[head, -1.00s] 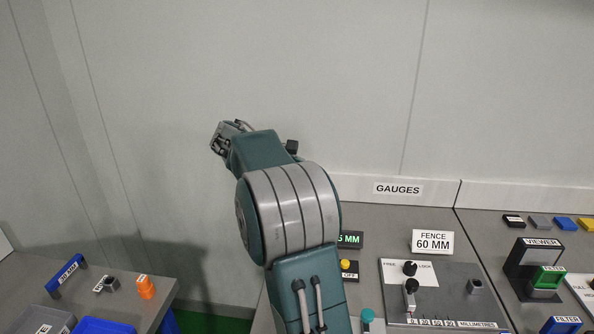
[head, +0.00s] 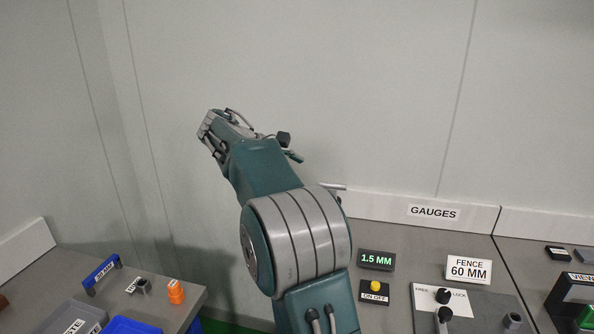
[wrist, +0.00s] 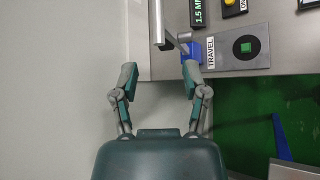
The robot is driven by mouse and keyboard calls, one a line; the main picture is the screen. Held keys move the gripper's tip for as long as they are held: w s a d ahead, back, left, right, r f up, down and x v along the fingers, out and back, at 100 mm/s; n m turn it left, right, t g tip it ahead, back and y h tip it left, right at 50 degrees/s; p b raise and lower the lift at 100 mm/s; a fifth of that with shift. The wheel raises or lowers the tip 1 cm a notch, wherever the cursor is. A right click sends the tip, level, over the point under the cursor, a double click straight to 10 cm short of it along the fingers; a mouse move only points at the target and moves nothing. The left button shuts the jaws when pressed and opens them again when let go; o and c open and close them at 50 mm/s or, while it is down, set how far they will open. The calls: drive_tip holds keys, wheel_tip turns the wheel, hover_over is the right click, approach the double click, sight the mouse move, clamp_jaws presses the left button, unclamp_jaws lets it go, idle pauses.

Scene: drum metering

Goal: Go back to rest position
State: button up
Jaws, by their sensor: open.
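My gripper (head: 205,133) is raised in front of the wall, above and left of the gauges bench, and holds nothing. In the wrist view my gripper (wrist: 158,78) shows two fingers spread apart with an empty gap between them. Beyond the right fingertip lies a blue block (wrist: 191,50) beside a TRAVEL plate (wrist: 233,53) with a green button; the fingertip overlaps the block in the picture, and I cannot tell whether they touch.
The gauges bench has a 1.5 MM display (head: 376,260), an ON OFF switch (head: 374,290) and a FENCE 60 MM sign (head: 468,269). A left table carries a blue-handled piece (head: 103,273), an orange piece (head: 176,291) and bins. Open air surrounds the gripper before the wall.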

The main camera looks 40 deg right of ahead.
idle(0.3)
drive_tip(key=s+a+f+m+t+y, duration=0.2)
drive_tip(key=s+a+f+t+y, duration=0.2)
drive_tip(key=s+a, duration=0.8)
drive_tip(key=s+a+f+m+t+y, duration=0.3)
drive_tip(key=s+a+f+t+y, duration=0.2)
drive_tip(key=s+a, duration=0.7)
wheel_tip(320, 180, down, 2)
drive_tip(key=shift+s+a+f+y, duration=0.15)
drive_tip(key=shift+s+a+y, duration=0.25)
drive_tip(key=shift+s+y, duration=0.6)
drive_tip(key=shift+s, duration=0.3)
